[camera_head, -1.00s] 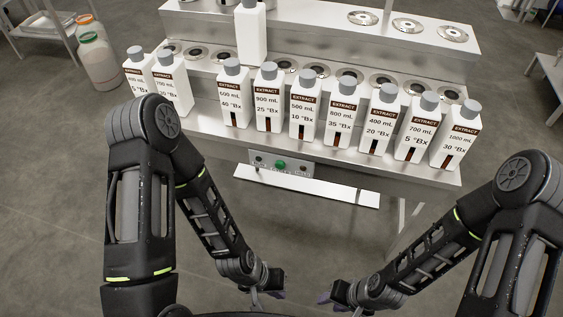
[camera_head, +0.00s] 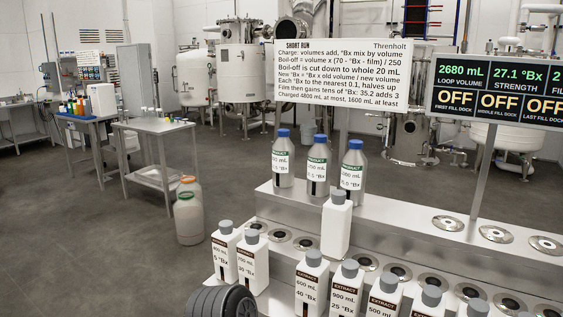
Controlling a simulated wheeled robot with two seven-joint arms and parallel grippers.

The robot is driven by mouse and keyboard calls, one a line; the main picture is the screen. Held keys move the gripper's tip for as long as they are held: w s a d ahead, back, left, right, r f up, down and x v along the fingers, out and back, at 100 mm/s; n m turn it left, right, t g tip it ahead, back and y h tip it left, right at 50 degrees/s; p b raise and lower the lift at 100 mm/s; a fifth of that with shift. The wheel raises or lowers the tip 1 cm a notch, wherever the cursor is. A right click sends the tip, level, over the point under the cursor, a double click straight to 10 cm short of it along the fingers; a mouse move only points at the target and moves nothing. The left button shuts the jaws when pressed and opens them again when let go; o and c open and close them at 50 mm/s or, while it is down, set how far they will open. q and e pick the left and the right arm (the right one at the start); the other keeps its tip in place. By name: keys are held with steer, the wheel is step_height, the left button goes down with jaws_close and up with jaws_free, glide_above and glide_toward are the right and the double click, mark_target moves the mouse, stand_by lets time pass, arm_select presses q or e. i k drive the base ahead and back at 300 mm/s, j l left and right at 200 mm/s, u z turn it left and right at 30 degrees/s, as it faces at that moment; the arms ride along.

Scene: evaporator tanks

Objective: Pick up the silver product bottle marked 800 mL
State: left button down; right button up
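Three silver bottles with blue caps and green-banded labels stand upright on the raised rear shelf (camera_head: 400,210) in the head view: a left one (camera_head: 283,165), a middle one (camera_head: 316,172) and a right one (camera_head: 352,175). Their volume figures are too small to read surely, so I cannot tell which is marked 800 mL; the right one's seems to end in 00 mL. Neither of my grippers shows now; only a dark piece of my arm is at the bottom left.
Several white extract bottles (camera_head: 312,285) with grey caps stand on the lower front level. One white bottle (camera_head: 336,224) stands close in front of the silver bottles. Round docks (camera_head: 447,223) to the right are empty. A sign (camera_head: 340,75) and a display (camera_head: 497,90) stand behind.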

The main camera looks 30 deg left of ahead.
mark_target(283, 150)
steer(key=j+z, duration=0.2)
steer(key=j, duration=0.25)
steer(key=k+j+z, duration=0.1)
steer(key=j+z, duration=0.15)
steer(key=j, duration=0.15)
steer(key=k+j+z, duration=0.2)
steer(key=j, duration=0.25)
steer(key=j+z, duration=0.2)
steer(key=j, duration=0.2)
steer(key=k+j+z, duration=0.25)
steer(key=i+j, duration=0.05)
steer(key=j, duration=0.05)
